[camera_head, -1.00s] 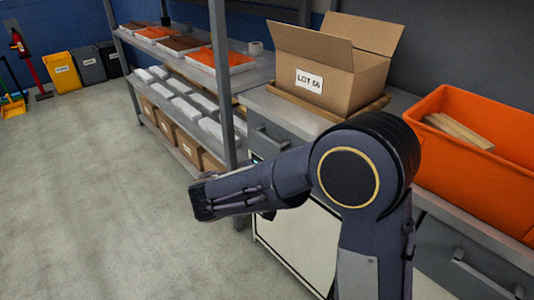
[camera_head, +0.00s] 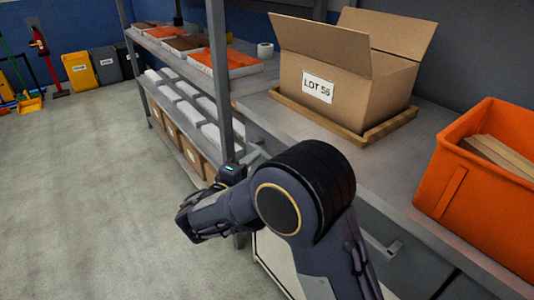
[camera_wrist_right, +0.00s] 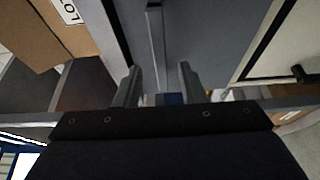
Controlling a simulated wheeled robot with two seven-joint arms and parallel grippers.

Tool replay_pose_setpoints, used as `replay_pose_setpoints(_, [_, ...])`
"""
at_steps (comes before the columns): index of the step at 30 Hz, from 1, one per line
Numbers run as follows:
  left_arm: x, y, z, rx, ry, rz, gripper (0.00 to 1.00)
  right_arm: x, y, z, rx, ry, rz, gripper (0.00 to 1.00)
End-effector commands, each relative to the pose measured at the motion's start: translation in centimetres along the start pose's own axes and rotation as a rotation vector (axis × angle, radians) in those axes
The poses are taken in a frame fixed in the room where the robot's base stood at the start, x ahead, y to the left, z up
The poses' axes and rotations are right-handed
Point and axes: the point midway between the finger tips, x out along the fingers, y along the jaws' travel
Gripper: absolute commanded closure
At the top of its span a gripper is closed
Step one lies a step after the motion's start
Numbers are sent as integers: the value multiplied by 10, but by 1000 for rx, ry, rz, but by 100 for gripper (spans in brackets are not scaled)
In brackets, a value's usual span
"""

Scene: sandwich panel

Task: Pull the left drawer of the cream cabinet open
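The cabinet has a grey drawer front under its counter and a cream door (camera_head: 277,262) below. In the head view the left drawer is mostly hidden behind my right arm; a bit of its handle (camera_head: 257,152) shows. In the right wrist view the grey drawer front (camera_wrist_right: 212,35) fills the middle, with its long bar handle (camera_wrist_right: 156,45) running between my fingers. My right gripper (camera_wrist_right: 159,72) is open, one finger on each side of the bar in the picture. I cannot tell whether they touch it. The left gripper is out of view.
A cardboard box (camera_head: 345,85) marked LOT 56 stands on a wooden board on the counter (camera_head: 400,170). An orange bin (camera_head: 465,190) is to its right. A shelf post (camera_head: 219,80) stands close to my right arm. The floor (camera_head: 90,200) at left is clear.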

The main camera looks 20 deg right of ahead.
Motion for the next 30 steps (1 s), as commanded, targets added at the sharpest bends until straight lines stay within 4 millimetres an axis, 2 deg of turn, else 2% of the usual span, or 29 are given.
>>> replay_pose_setpoints(3, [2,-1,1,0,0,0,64,22,-1,1,0,-5,-1,64])
replay_pose_setpoints(9, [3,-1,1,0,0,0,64,47,-1,1,1,-3,-1,64])
replay_pose_setpoints(20, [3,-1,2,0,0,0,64,54,0,0,0,-1,-1,64])
replay_pose_setpoints(29, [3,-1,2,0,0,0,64,54,0,1,0,-1,-1,100])
replay_pose_setpoints(30, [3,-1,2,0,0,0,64,54,0,1,0,-1,-1,100])
